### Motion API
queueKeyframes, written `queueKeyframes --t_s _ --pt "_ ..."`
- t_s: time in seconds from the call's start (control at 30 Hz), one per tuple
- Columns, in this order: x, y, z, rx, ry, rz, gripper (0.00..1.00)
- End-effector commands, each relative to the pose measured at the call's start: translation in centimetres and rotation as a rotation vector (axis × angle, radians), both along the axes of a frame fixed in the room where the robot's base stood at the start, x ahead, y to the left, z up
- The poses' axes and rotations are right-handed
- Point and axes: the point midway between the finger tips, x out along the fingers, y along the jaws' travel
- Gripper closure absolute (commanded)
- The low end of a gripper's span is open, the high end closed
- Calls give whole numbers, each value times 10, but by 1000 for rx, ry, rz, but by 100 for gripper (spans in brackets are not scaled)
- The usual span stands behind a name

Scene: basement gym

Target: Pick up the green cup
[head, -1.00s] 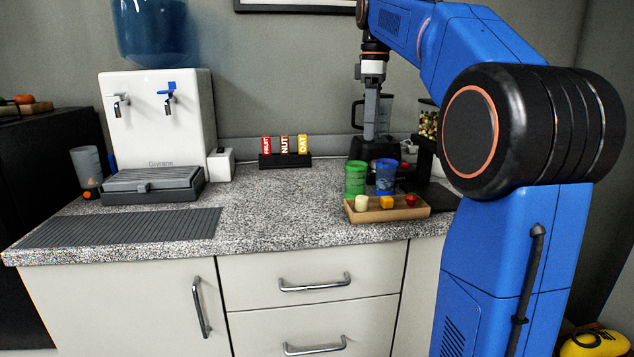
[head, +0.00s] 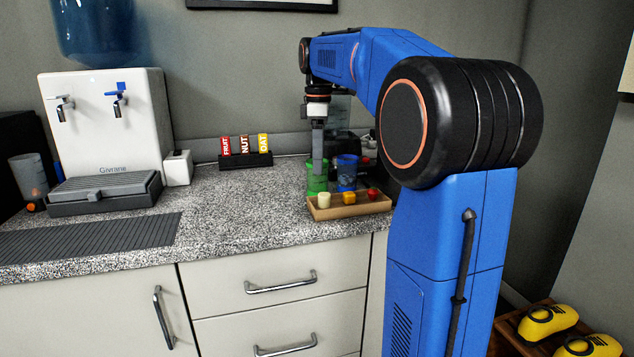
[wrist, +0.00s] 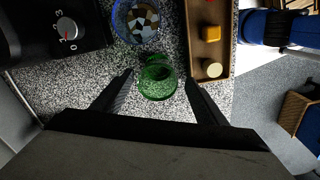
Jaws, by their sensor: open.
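The green cup (wrist: 157,82) stands upright on the speckled counter in the wrist view, its rim facing the camera. My gripper (wrist: 156,86) is open, with one finger on each side of the cup and a gap to both. In the head view the green cup (head: 312,184) is partly hidden behind my gripper (head: 317,186), which points straight down over it. The cup looks empty as far as I can see.
A blue cup (head: 347,172) stands close to the green one; it holds patterned pieces in the wrist view (wrist: 142,20). A black appliance with a dial (wrist: 60,32) is nearby.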

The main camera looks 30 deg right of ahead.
Motion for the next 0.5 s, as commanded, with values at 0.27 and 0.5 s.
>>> queueKeyframes --t_s 0.27,0.5 --pt "2 1 -19 1 2 0 34" --pt "5 1 -50 0 2 0 34"
